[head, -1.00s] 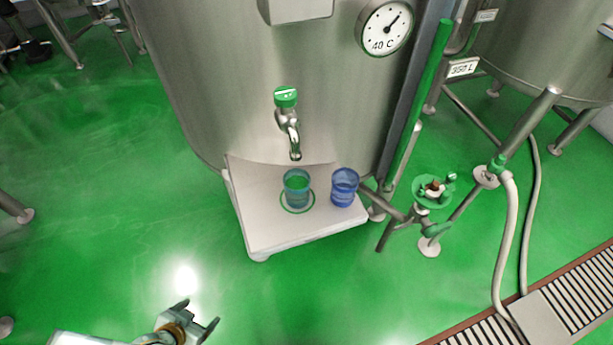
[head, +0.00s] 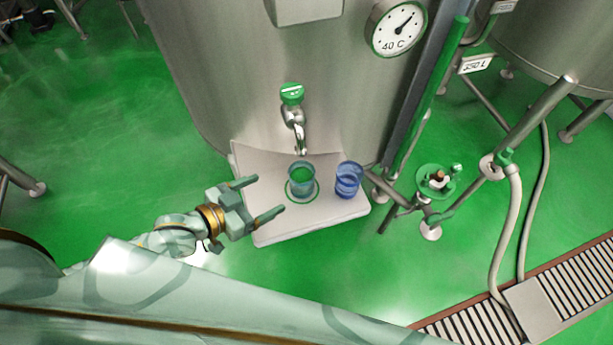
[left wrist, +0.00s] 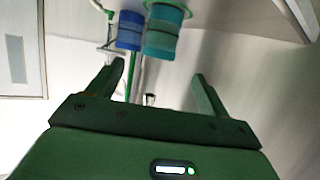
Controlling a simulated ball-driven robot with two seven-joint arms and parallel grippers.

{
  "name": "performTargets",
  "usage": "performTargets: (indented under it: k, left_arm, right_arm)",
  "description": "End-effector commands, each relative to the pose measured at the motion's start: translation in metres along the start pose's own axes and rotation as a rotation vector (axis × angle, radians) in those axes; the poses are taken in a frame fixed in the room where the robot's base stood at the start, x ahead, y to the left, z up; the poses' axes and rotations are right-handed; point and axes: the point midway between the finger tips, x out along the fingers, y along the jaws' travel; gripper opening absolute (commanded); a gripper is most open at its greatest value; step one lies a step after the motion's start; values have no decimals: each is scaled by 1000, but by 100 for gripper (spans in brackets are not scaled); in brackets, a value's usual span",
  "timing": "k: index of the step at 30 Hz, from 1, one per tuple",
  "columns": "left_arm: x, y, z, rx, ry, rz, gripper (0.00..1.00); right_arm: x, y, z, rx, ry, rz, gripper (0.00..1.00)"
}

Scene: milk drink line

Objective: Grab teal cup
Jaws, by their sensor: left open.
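The teal cup (head: 301,181) is see-through and stands upright inside a green ring on a white shelf (head: 270,230), below the tap of a steel tank. A blue cup (head: 348,181) stands just to its right. My left gripper (head: 270,197) is open and empty, to the left of the teal cup, its fingers pointing toward it and apart from it. In the left wrist view the teal cup (left wrist: 162,35) is ahead, beyond the open fingers (left wrist: 160,78), with the blue cup (left wrist: 130,32) at its left. My right gripper is not in view.
The tap (head: 294,118) hangs just above and behind the teal cup. A steel pipe with a green valve (head: 437,181) stands right of the shelf. A floor drain (head: 560,290) lies at lower right. Green floor (head: 120,150) at left is clear.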

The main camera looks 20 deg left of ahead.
Motion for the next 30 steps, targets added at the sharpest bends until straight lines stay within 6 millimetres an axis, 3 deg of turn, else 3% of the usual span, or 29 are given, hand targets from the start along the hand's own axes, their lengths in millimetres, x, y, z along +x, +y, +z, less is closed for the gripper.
performTargets:
  k: [3,9,17,24,30]
  left_arm:
    - [33,-1,2,0,4,-2,79]
    - [76,-1,3,-1,1,-2,79]
    - [100,-1,2,0,0,-1,79]
    - [138,-1,2,0,0,-1,79]
    - [143,-1,0,1,-2,0,79]
  right_arm:
    - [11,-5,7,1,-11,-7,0]
    - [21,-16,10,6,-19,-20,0]
    - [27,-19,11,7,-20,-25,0]
    - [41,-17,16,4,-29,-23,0]
    - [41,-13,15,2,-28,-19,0]
